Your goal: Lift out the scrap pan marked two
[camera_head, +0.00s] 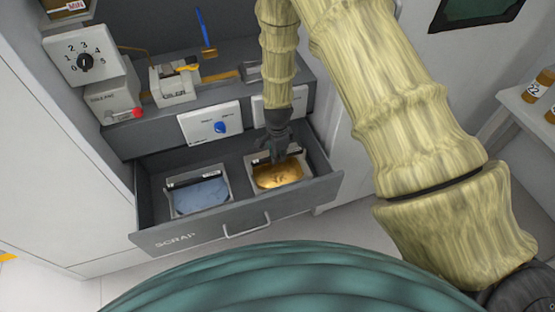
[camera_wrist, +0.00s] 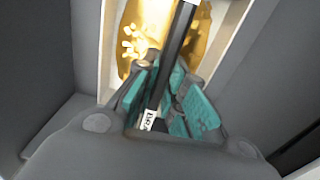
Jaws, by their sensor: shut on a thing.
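The open grey drawer (camera_head: 180,233) reads SCRAP on its front and holds two pans side by side. The left pan (camera_head: 170,203) has blue-grey scrap in it. The right pan (camera_head: 306,178) has gold scrap in it, and its pale wall shows in the wrist view (camera_wrist: 112,50). My gripper (camera_head: 277,155) is at the back edge of the right pan. In the wrist view my gripper (camera_wrist: 165,98) is shut on a dark bar (camera_wrist: 174,55) of this pan, with a small white label beside the fingers. I cannot read the number on either pan.
Above the drawer, a grey ledge carries a dial box (camera_head: 83,60), a box with a red knob (camera_head: 116,103) and a white fixture (camera_head: 174,85). A white panel with a blue knob (camera_head: 211,123) stands just behind the drawer. Amber bottles (camera_head: 538,88) stand at far right.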

